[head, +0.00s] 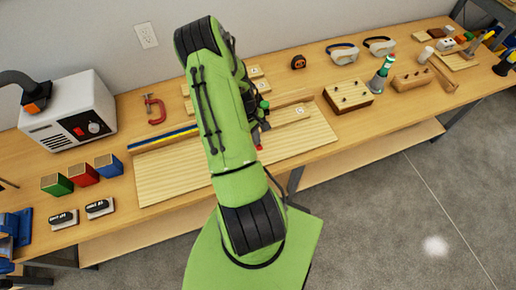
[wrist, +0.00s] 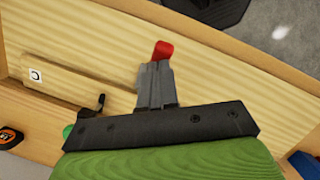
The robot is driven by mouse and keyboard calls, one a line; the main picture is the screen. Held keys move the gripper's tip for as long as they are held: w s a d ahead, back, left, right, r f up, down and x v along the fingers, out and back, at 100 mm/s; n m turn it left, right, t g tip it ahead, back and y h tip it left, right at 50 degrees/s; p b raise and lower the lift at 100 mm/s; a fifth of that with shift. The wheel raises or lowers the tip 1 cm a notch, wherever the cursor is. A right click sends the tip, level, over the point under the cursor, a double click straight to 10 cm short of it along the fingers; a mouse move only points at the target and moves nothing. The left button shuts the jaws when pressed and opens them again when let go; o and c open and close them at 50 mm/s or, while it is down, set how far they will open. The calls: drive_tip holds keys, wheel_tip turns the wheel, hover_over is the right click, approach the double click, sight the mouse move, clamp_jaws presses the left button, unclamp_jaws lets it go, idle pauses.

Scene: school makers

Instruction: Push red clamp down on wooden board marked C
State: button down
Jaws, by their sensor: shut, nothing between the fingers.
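The wooden board marked C (wrist: 75,89) is a narrow strip with a white label at its left end in the wrist view. It lies on a wider pale board, and its labelled end (head: 300,112) shows right of my arm in the head view. My gripper (wrist: 155,68) is shut and points away over the pale board. A red tip (wrist: 163,50), perhaps the red clamp's handle, shows right at my fingertips; I cannot tell if they touch. A small red spot (head: 258,148) shows beside my arm. The clamp's body is hidden.
A red C-clamp (head: 155,110) lies near the wall. A drilled wooden block (head: 348,97) sits to the right. Colored blocks (head: 83,174) stand at left. The pale board (head: 165,180) is bare left of my arm.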

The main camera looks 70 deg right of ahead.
drive_tip(key=shift+s+f, duration=0.1)
drive_tip(key=shift+f, duration=0.45)
wheel_tip(320, 180, down, 4)
drive_tip(key=b, duration=0.4)
drive_tip(key=shift+f, duration=0.15)
drive_tip(key=shift+r, duration=0.3)
drive_tip(key=w, duration=0.2)
drive_tip(key=w+r, duration=0.1)
drive_tip(key=shift+d, duration=0.35)
drive_tip(key=v, duration=1.5)
drive_tip(key=shift+r, duration=0.4)
drive_tip(key=shift+w, duration=0.1)
